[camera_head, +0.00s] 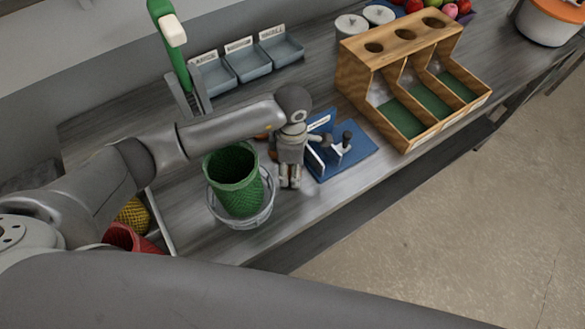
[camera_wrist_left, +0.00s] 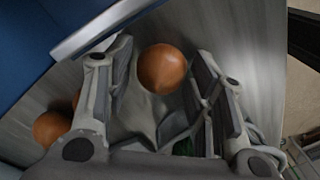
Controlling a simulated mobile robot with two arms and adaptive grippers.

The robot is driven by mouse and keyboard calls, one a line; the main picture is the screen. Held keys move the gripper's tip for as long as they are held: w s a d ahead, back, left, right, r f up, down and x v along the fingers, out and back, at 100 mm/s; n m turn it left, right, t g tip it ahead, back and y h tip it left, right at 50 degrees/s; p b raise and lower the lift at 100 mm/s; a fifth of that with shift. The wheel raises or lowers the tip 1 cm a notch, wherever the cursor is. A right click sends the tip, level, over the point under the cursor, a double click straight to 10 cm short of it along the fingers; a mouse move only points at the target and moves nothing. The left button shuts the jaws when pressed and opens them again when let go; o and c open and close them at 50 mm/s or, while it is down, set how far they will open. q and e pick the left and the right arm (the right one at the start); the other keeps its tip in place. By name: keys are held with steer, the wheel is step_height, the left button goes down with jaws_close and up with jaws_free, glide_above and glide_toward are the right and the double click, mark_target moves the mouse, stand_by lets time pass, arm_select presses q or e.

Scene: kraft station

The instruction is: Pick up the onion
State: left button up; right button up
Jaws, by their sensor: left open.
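My left gripper (camera_head: 290,182) points down at the worktop between the green basket and the blue stand. It is open. In the left wrist view an orange-brown round onion (camera_wrist_left: 162,68) lies on the grey worktop, between the two spread fingers and near their tips. I cannot tell whether a finger touches it. My right gripper is not in view.
A green basket (camera_head: 234,178) in a wire ring stands close left of the gripper. A blue stand (camera_head: 360,150) with a dark knob is close right. A wooden bin (camera_head: 365,75) stands farther right. Grey trays (camera_head: 247,65) line the back. The front table edge is near.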

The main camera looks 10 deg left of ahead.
arm_select(q)
steer(key=shift+c, duration=0.9)
steer(key=c, duration=0.5)
steer(key=shift+c, duration=0.3)
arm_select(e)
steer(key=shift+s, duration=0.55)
arm_select(q)
steer(key=shift+r, duration=0.1)
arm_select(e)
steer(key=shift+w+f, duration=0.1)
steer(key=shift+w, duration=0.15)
